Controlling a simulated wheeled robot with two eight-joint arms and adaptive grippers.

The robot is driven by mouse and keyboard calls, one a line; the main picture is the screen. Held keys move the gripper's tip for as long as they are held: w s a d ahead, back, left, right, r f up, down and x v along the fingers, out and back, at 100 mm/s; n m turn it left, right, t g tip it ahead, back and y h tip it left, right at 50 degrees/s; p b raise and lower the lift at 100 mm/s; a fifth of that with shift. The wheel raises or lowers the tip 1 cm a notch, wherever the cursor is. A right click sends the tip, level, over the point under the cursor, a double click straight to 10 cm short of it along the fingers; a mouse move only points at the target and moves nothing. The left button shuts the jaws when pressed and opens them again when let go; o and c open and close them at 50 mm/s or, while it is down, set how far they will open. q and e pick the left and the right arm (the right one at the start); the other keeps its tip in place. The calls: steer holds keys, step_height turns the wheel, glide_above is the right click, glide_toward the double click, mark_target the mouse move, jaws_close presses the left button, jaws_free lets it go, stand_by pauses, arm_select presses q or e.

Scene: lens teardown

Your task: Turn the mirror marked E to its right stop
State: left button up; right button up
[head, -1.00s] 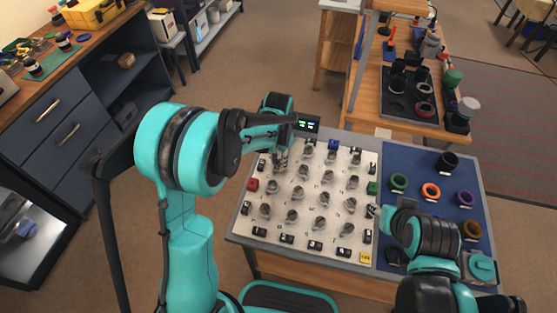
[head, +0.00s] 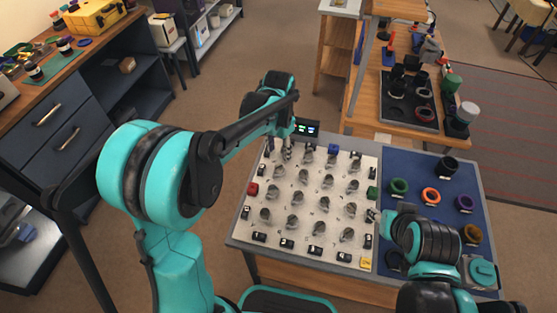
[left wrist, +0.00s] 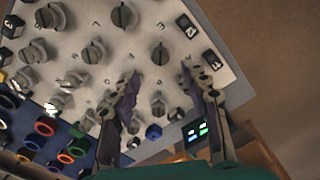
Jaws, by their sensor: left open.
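A pale board (head: 315,232) carries rows of round grey knob-like mirrors, such as one in the middle (head: 325,203). Their letters are too small to read, so I cannot tell which one is E. My left gripper (head: 287,152) is over the back left corner of the board, fingers pointing down. In the left wrist view its two fingers (left wrist: 163,88) are apart and empty, with a mirror (left wrist: 158,104) showing between them and another (left wrist: 160,53) just beyond the tips. My right gripper (head: 383,215) is at the board's right edge; its fingers are not clear.
Small dark labelled blocks line the board, with red (head: 253,188), blue (head: 334,149), green (head: 372,192) and yellow (head: 365,262) blocks among them. A small display (head: 307,129) stands behind. A blue mat (head: 415,168) with coloured rings lies to the right.

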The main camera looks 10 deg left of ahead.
arm_select(q)
steer(key=shift+r, duration=2)
steer(key=s+a+r+n+t, duration=0.1)
steer(key=s+a+n+t, duration=0.1)
steer(key=s, duration=0.7)
steer(key=s+a+r+n+t, duration=0.1)
steer(key=s+a+n+t, duration=0.2)
steer(key=s, duration=0.6)
steer(key=shift+s+n+t, duration=0.3)
steer(key=shift+n+t, duration=0.5)
steer(key=shift+t, duration=0.3)
steer(key=shift+r, duration=0.1)
